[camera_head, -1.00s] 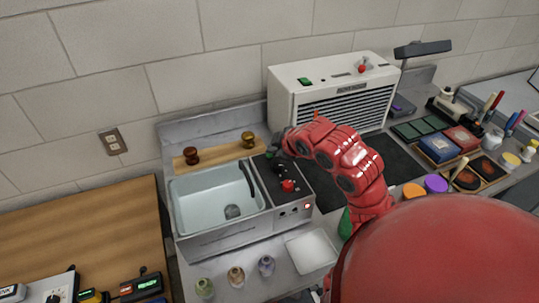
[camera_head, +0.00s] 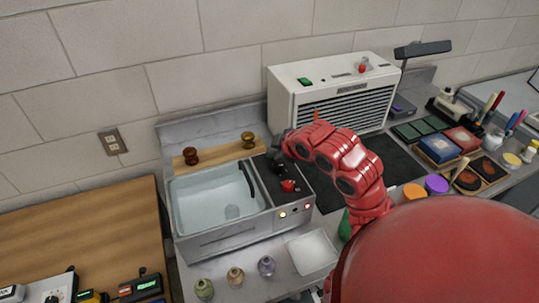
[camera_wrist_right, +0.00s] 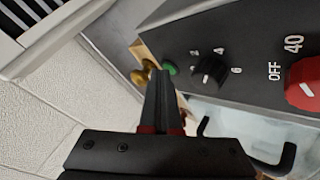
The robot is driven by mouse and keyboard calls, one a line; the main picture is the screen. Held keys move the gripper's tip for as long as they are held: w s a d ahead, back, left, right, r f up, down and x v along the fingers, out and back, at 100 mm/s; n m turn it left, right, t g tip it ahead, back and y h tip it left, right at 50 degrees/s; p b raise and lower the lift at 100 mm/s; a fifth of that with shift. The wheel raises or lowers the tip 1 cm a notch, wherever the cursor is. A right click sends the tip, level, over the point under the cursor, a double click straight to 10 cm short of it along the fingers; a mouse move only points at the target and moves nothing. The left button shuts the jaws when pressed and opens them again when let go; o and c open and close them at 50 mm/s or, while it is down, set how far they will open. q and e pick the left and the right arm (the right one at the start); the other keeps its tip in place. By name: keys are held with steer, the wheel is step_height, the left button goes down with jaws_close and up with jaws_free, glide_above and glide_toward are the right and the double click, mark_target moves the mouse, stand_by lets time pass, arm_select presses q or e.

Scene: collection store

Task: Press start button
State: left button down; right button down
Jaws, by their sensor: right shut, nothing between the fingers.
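The grey sink unit has a black control panel (camera_head: 266,180) on its right side. On it are a red knob (camera_head: 288,186) marked OFF and 40 in the wrist view (camera_wrist_right: 305,82), a black dial (camera_wrist_right: 209,72) and a green button (camera_wrist_right: 170,68). I take the green button as the start button; its label does not show. My right gripper (camera_wrist_right: 162,78) is shut and empty, its fingertips right at the green button. I cannot tell whether they touch it. In the head view the gripper (camera_head: 276,143) is partly hidden by my wrist. My left gripper is not in view.
A white box with a grille (camera_head: 335,92) stands behind my right arm. The basin (camera_head: 208,205) lies left of the panel, with two knobbed stoppers on a wooden strip behind it. Several small bottles (camera_head: 236,276) and a white tray (camera_head: 311,252) stand in front.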

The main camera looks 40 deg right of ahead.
steer(key=shift+r, duration=0.1)
steer(key=shift+r+p, duration=0.35)
steer(key=shift+r, duration=0.3)
steer(key=shift+r, duration=0.1)
steer(key=shift+r+p, duration=1.15)
steer(key=shift+r, duration=1.25)
steer(key=shift+r, duration=0.1)
